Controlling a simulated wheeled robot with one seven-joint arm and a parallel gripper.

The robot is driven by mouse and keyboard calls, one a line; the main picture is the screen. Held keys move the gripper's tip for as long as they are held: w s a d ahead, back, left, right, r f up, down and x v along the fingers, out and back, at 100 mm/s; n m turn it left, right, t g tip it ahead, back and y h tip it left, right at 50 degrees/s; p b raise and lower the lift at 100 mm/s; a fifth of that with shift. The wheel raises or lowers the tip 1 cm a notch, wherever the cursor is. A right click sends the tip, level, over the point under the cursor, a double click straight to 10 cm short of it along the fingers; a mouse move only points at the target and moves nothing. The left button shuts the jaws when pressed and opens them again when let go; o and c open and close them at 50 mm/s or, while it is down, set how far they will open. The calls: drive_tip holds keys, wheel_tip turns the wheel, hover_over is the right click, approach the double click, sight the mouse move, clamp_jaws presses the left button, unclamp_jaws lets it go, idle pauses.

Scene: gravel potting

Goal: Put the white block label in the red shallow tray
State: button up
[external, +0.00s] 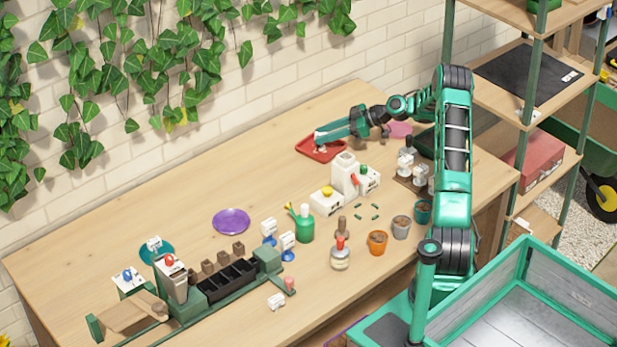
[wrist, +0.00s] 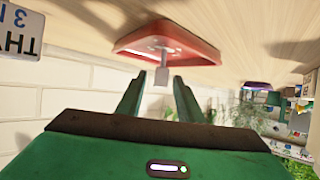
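The red shallow tray (external: 324,154) lies on the table near the wall. In the wrist view, which is upside down, the tray (wrist: 185,38) is at the top. The white block label (wrist: 161,77) shows as a small pale block on a thin stem, over the tray and between my fingertips. In the external view the white label (external: 321,148) shows as a small white patch at the tray, partly hidden by my fingers. My gripper (wrist: 159,80) reaches to the tray; its green fingers stand apart with a narrow gap beside the label. My gripper (external: 319,137) also shows over the tray's back edge.
A white dispenser (external: 346,175) stands just in front of the tray, with a yellow-topped white box (external: 326,200) beside it. A pink disc (external: 398,130) lies right of the tray. The brick wall is close behind. The table left of the tray is clear.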

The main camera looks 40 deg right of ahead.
drive_tip(key=v, duration=1)
drive_tip(key=s+a+r+m+g+h, duration=0.1)
drive_tip(key=s+a+m+g+h, duration=0.1)
drive_tip(key=s+a, duration=0.1)
drive_tip(key=s+a+r+m+g+h, duration=0.1)
drive_tip(key=s+a+r+h, duration=0.1)
drive_tip(key=s, duration=0.4)
drive_tip(key=s+a+r+m+g+h, duration=0.1)
drive_tip(key=s+a+m+g+h, duration=0.1)
drive_tip(key=s+a, duration=0.3)
drive_tip(key=shift+r+m+g, duration=0.3)
drive_tip(key=shift+r, duration=0.1)
drive_tip(key=s+a+m+g+h, duration=0.1)
drive_tip(key=s+a+m, duration=0.1)
drive_tip(key=s, duration=0.8)
drive_tip(key=s+a+r+m+g+h, duration=0.1)
drive_tip(key=s+m, duration=0.3)
drive_tip(key=s, duration=0.7)
drive_tip(key=s+a+r+m+g+h, duration=0.1)
drive_tip(key=s+a+m, duration=0.2)
drive_tip(key=s, duration=0.7)
drive_tip(key=shift+s+m+g, duration=0.3)
drive_tip(key=shift+m, duration=0.1)
